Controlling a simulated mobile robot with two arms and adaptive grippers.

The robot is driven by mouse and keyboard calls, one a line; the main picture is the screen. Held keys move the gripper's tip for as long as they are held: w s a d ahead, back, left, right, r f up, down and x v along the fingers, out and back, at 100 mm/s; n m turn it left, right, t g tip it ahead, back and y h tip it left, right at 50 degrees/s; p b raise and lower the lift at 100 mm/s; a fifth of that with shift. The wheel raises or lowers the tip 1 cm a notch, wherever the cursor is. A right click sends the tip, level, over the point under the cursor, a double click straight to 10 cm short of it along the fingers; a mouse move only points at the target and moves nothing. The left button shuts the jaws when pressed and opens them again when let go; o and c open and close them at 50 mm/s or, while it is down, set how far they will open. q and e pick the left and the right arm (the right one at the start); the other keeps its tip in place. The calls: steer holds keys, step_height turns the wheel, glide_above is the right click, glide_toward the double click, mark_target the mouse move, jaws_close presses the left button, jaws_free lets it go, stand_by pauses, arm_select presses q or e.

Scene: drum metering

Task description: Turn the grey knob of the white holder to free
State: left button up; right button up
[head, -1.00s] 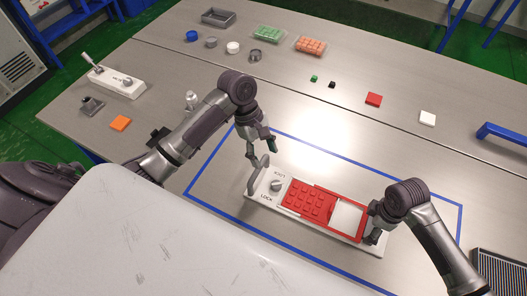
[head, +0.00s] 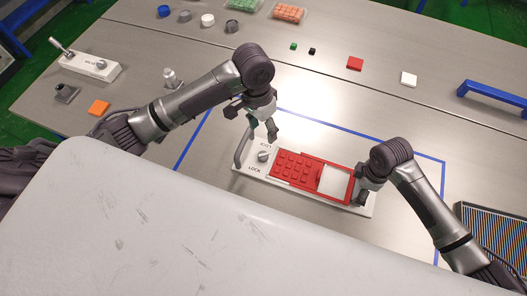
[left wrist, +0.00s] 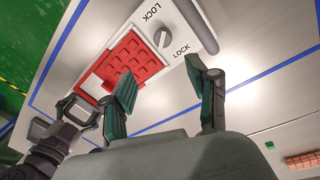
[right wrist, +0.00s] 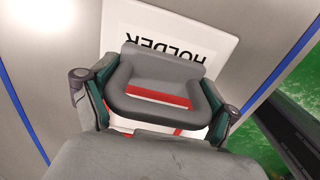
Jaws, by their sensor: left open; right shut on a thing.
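The white holder (head: 308,186) lies on the table, with a red studded block (head: 292,168) and a red-framed pale window (head: 335,181) on it. Its grey knob (head: 264,156) is near the left end; the left wrist view shows the knob (left wrist: 161,38) between two labels that both appear to read LOCK. I cannot tell its setting. My left gripper (head: 252,120) is open and empty, above and beyond the knob, apart from it. My right gripper (head: 362,190) is shut on a grey handle (right wrist: 160,70) at the holder's right end; its fingers flank it in the right wrist view.
Another grey handle (head: 239,148) rises at the holder's left end, close to the knob. Blue tape frames the holder. A white lever box (head: 90,67), an orange tile (head: 98,107), a red tile (head: 355,63) and a blue handle (head: 492,94) stand further off.

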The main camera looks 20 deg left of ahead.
mark_target(264, 155)
arm_select(q)
steer(key=f+m, duration=0.3)
steer(key=f, duration=0.1)
steer(key=f+m+y, duration=0.1)
steer(key=f+m, duration=0.2)
steer(key=f, duration=0.1)
steer(key=s+f+m, duration=0.1)
steer(key=f+m, duration=0.1)
steer(key=f, duration=0.2)
steer(key=shift+d+f+m+t, duration=0.2)
steer(key=shift+d+m+t, duration=0.1)
steer(key=shift+d+m, duration=0.1)
steer(key=shift+c, duration=0.2)
jaws_close()
